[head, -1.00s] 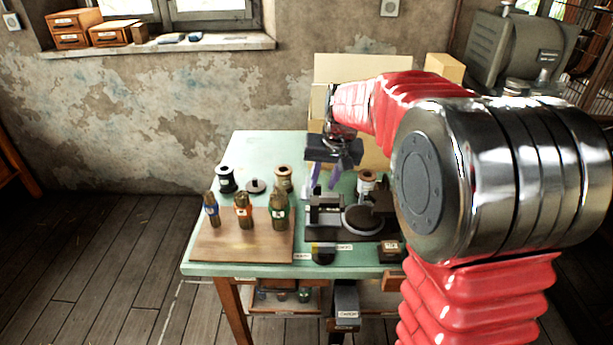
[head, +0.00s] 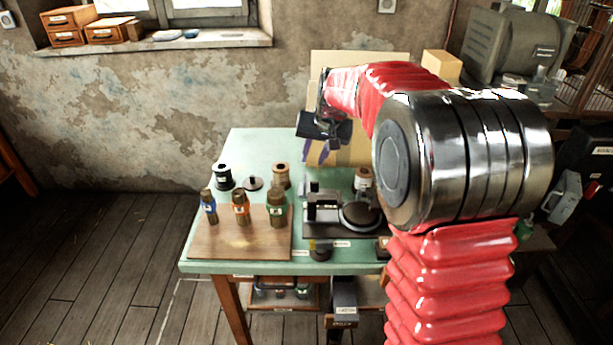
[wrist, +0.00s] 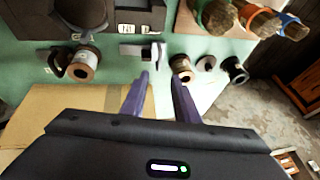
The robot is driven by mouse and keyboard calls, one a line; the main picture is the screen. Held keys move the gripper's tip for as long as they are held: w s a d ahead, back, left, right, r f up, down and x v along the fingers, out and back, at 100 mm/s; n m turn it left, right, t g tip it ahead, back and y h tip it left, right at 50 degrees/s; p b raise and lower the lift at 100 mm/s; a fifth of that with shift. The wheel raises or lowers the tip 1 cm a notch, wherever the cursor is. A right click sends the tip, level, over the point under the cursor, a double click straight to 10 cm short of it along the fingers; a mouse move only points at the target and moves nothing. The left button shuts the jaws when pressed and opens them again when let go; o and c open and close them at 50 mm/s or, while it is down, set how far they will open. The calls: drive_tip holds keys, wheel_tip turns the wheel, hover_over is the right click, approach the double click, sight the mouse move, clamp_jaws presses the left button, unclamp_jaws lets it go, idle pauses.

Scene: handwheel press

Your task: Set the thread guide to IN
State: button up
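The winding device stands on a dark base (head: 345,231) on the green table, with a round dark disc (head: 361,216) and a grey block (head: 324,208) on it. In the wrist view a small grey bracket (wrist: 142,50) with pale labels lies beyond my fingertips. It may be the thread guide, but I cannot read its labels or tell its setting. My gripper (head: 319,155) is above the table's back part, behind the device and apart from it. In the wrist view the purple fingers of my gripper (wrist: 159,78) are parted, with nothing between them.
Several thread spools (head: 281,175) stand left of the device. A wooden board (head: 215,240) holds three bottle-like items with blue, orange and green bands. The table's left back area is clear.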

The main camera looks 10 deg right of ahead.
sight(305, 179)
drive_tip(key=x, duration=1.1)
drive_tip(key=shift+w+f, duration=0.15)
drive_tip(key=shift+f, duration=0.2)
clamp_jaws()
